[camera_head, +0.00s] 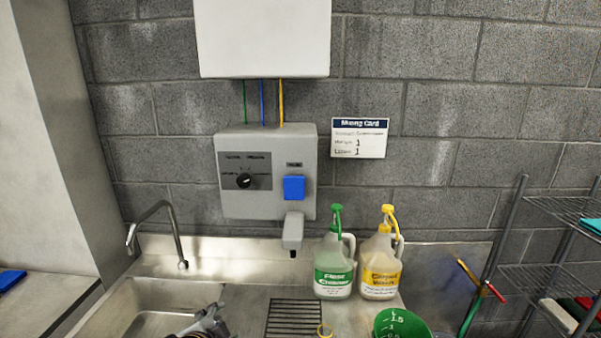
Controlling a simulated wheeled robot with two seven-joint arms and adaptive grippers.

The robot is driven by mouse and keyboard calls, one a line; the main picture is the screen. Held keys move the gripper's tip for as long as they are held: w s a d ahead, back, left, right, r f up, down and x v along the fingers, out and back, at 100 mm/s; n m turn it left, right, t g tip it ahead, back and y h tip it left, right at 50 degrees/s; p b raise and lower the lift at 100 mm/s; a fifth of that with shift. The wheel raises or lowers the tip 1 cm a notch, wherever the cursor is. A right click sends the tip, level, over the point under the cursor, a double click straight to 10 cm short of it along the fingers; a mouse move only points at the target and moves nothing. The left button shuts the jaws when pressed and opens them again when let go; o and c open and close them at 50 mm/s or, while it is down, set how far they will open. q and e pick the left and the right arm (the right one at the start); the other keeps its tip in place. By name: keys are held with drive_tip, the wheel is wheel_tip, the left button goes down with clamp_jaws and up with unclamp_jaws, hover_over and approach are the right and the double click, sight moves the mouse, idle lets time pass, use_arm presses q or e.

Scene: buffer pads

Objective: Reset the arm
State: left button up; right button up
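Part of a dark grey gripper (207,322), which I take as my left one, shows at the bottom edge, in front of the sink's right side. Its fingers are small and partly cut off, so I cannot tell whether it is open or shut. No object can be made out in it. My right gripper is not in view.
A steel sink (150,296) with a tap (160,215) is at left. A green-capped bottle (335,262), a yellow-capped bottle (381,262) and a green bucket (402,324) stand right of a drain grate (292,318). A dispenser (265,175) hangs above. A wire rack (560,270) is at right.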

use_arm(q)
drive_tip(key=s+a+f+n+g, duration=0.25)
drive_tip(key=s+f+n, duration=0.25)
drive_tip(key=s+f, duration=0.3)
drive_tip(key=s+a+f+n+g, duration=0.1)
drive_tip(key=s+f+n+g, duration=0.35)
drive_tip(key=s+f, duration=0.3)
drive_tip(key=s+f+b, duration=0.1)
drive_tip(key=s+f, duration=0.1)
drive_tip(key=f, duration=1.7)
drive_tip(key=s+f+b, duration=0.1)
drive_tip(key=s+f, duration=0.1)
drive_tip(key=f, duration=1.7)
drive_tip(key=s+a+f+g+b, duration=0.1)
drive_tip(key=s+a+f, duration=0.1)
drive_tip(key=s+f, duration=0.7)
drive_tip(key=s+a+f+g+b, duration=0.1)
drive_tip(key=s+a+f, duration=0.1)
drive_tip(key=s+f, duration=0.8)
drive_tip(key=shift+s+a, duration=0.15)
drive_tip(key=shift+s, duration=0.65)
